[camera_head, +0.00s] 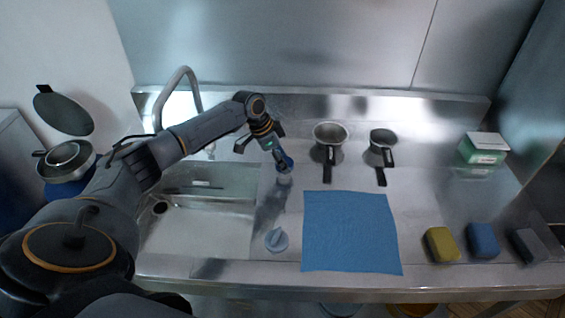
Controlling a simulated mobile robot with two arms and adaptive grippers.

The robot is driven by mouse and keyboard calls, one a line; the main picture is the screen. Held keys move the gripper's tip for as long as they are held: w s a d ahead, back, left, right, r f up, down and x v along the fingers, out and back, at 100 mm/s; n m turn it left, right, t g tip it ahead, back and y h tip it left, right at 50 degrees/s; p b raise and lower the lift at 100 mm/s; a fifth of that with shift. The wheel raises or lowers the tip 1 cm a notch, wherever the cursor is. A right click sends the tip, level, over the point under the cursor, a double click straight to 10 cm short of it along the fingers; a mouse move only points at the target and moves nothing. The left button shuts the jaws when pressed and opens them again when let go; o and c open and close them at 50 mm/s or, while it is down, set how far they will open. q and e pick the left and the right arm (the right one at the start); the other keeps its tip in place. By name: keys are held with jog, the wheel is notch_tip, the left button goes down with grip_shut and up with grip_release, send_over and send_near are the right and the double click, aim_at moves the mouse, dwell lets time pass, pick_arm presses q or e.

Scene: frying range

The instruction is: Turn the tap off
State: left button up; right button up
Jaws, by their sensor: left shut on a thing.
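The tap (181,78) is a tall curved metal spout behind the sink at the left. The lower end of its spout is partly hidden behind my left arm, and I cannot tell if water runs. My left gripper (284,164) points down at the counter right of the sink. It is shut on a small blue knob-like piece above a pale round base (284,180); the fingers hide most of it. A pale blue knob (277,240) stands apart, nearer the front edge. My right gripper is not in view.
The sink basin (205,229) lies below my left arm. Sponges (441,245) and a green-white box (484,148) are at the right.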

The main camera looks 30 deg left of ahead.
pick_arm(q)
jog(key=shift+w+m+g+h+b, duration=0.1)
jog(key=shift+m+g+h+b, duration=0.25)
jog(key=shift+m+b, duration=0.65)
jog(key=shift+m, duration=0.3)
jog(key=o, duration=1.1)
jog(key=shift+o, duration=0.2)
jog(key=v, duration=1.2)
